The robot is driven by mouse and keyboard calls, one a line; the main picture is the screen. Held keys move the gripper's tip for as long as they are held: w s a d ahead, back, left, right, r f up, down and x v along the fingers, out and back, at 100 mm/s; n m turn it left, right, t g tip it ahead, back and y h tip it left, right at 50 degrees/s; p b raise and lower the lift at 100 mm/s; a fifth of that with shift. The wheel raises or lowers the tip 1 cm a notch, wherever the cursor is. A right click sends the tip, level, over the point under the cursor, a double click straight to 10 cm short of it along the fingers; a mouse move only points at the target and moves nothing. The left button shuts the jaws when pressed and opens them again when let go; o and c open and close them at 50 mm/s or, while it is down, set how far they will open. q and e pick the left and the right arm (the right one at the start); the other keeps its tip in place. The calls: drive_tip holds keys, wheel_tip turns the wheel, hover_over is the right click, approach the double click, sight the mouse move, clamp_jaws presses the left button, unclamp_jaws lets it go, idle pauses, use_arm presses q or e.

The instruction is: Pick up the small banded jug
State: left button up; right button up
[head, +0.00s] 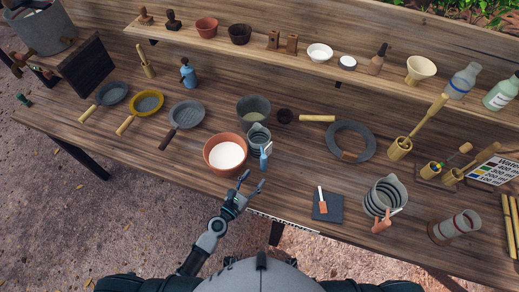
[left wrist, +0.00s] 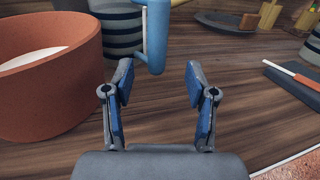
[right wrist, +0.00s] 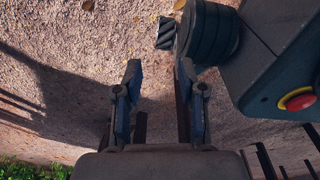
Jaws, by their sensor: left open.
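The small banded jug (head: 257,138) stands on the wooden bench, grey with dark bands. Its blue handle (head: 264,160) faces the near side. In the left wrist view the blue handle (left wrist: 156,38) hangs just beyond my fingertips, with part of the banded body (left wrist: 116,28) behind it; the jug's top is cut off there. My left gripper (head: 252,180) is open and empty, close in front of the handle and apart from it. My right gripper (right wrist: 159,72) is open and empty over the ground, outside the head view.
A terracotta pot (head: 225,153) with white contents stands close left of the jug. A grey pot (head: 253,108) stands just behind it. A larger banded jug (head: 386,194) with an orange handle and a dark slab (head: 327,208) lie to the right. Bench is clear between.

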sight(263, 164)
use_arm(q)
drive_tip(key=x, duration=0.3)
drive_tip(key=shift+s+d+r, duration=0.1)
drive_tip(key=shift+s+d, duration=0.05)
drive_tip(key=shift+d, duration=0.1)
drive_tip(key=w, duration=0.2)
drive_tip(key=w+d, duration=0.1)
drive_tip(key=w, duration=0.1)
drive_tip(key=shift+p, duration=0.3)
drive_tip(key=shift+w, duration=0.25)
drive_tip(key=shift+d, duration=0.4)
drive_tip(key=shift+c, duration=1)
drive_tip(key=shift+d, duration=0.15)
drive_tip(key=c, duration=0.8)
clamp_jaws()
drive_tip(key=shift+a+r, duration=0.1)
drive_tip(key=shift+a, duration=0.25)
use_arm(e)
drive_tip(key=shift+s+d+f, duration=0.1)
drive_tip(key=shift+s+f, duration=0.1)
drive_tip(key=shift+s, duration=0.35)
drive_tip(key=shift+s+d+f, duration=0.1)
drive_tip(key=shift+s+f, duration=0.05)
drive_tip(key=shift+s, duration=0.4)
